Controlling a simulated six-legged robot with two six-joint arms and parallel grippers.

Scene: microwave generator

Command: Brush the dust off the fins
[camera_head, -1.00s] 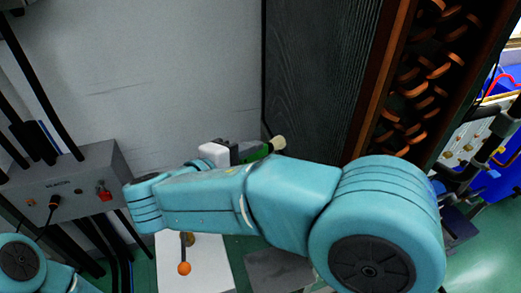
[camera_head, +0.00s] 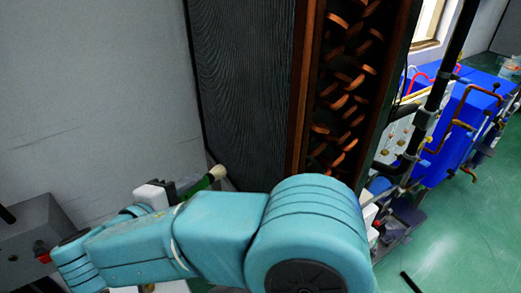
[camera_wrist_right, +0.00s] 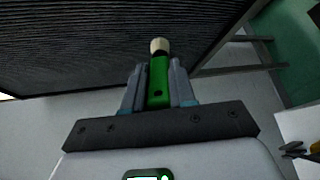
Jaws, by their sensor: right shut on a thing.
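The finned panel (camera_head: 240,90) is a tall dark grey surface with fine lines, standing left of a copper-coloured frame in the head view. It also fills the upper left of the right wrist view (camera_wrist_right: 120,45). My right gripper (camera_wrist_right: 158,85) is shut on a green-handled brush (camera_wrist_right: 159,78) with a pale round tip. In the head view the brush (camera_head: 207,180) shows near the lower part of the panel, and my right arm hides part of the gripper. I cannot tell if the tip touches the fins. Dust is not clearly visible. My left gripper is not in view.
A wooden-edged frame with copper-coloured slats (camera_head: 345,90) stands right of the panel. A grey box with a red knob (camera_head: 32,240) is at the lower left. Blue cabinets with pipes (camera_head: 460,130) are at the right. Green floor (camera_head: 450,240) is open at the lower right.

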